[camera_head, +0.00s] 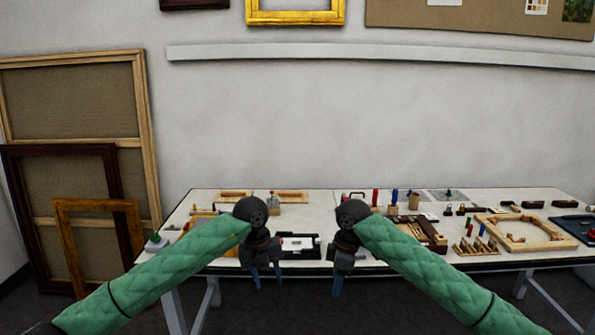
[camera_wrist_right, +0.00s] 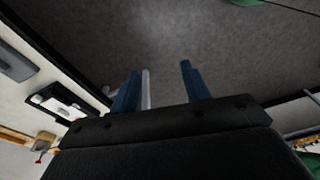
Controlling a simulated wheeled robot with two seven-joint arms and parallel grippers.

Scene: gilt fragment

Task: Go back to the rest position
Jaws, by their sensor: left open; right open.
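My left gripper (camera_head: 267,276) hangs fingers-down in front of the table's near edge in the head view, left of centre. Its two blue fingers are apart with nothing between them. My right gripper (camera_head: 338,284) hangs fingers-down beside it, a short way to the right.
The white work table (camera_head: 325,211) carries several tools, small frames and wooden blocks. A black tray (camera_head: 300,246) lies near its front edge, partly behind my grippers. Large frames (camera_head: 143,130) lean on the wall at the left.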

